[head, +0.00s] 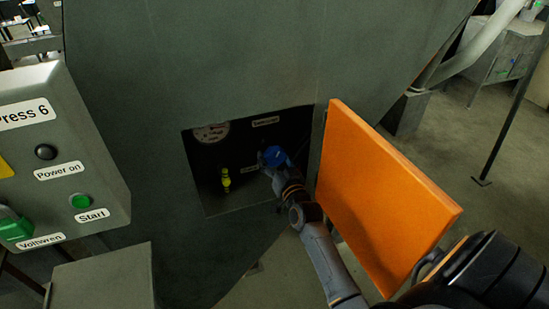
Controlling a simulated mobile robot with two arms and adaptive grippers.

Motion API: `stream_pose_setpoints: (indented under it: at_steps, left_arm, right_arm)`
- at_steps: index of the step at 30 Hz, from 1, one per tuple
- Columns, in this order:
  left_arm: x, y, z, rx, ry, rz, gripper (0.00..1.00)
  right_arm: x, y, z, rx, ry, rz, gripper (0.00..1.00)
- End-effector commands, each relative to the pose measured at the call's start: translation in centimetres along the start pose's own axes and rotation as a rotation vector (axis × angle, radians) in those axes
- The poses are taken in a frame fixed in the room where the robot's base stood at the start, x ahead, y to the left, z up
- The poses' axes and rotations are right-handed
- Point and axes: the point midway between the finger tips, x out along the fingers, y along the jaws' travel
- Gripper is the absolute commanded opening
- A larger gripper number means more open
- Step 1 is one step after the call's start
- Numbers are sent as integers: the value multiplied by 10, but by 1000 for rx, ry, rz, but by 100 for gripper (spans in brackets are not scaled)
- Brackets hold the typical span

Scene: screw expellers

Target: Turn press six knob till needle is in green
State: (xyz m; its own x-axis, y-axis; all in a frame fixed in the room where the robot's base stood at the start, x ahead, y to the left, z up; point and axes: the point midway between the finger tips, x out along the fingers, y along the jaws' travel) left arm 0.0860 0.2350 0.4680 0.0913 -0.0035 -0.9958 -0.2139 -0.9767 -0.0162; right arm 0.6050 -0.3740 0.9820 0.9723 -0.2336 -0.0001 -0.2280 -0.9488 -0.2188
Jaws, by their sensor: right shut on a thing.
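The press six machine fills the middle of the head view, with a dark square recess (215,170) in its side. Inside the recess, a round gauge (211,132) sits at the top left, partly cut off by the upper edge; its needle is too small to read. A blue knob (274,155) is at the right of the recess. My right gripper (279,166) reaches into the recess and is shut on the blue knob, covering part of it. My left gripper is not in view.
An orange door panel (375,200) stands open just right of my right arm. A yellow-green fitting (226,180) is in the recess, left of the knob. A grey control box (60,150) labelled "Press 6" is at the left. Floor shows free at the far right.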

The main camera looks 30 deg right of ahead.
Motion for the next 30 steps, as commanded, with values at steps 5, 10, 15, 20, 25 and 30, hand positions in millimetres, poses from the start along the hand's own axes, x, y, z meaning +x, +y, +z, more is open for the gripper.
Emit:
stream_pose_setpoints:
  at_steps: [5,10,15,20,25,30]
  left_arm:
    - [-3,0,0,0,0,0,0]
    - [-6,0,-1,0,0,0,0]
    - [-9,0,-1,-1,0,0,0]
    - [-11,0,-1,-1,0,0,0]
    - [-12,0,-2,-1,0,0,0]
    - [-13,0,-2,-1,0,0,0]
  right_arm:
    - [0,0,-1,75,0,0,32]
    - [0,-1,-1,197,-1,0,32]
    - [0,-2,-1,343,-1,0,32]
    - [0,-2,-1,477,0,0,32]
    - [0,-2,-1,597,0,0,32]
    - [0,-2,-1,686,1,0,32]
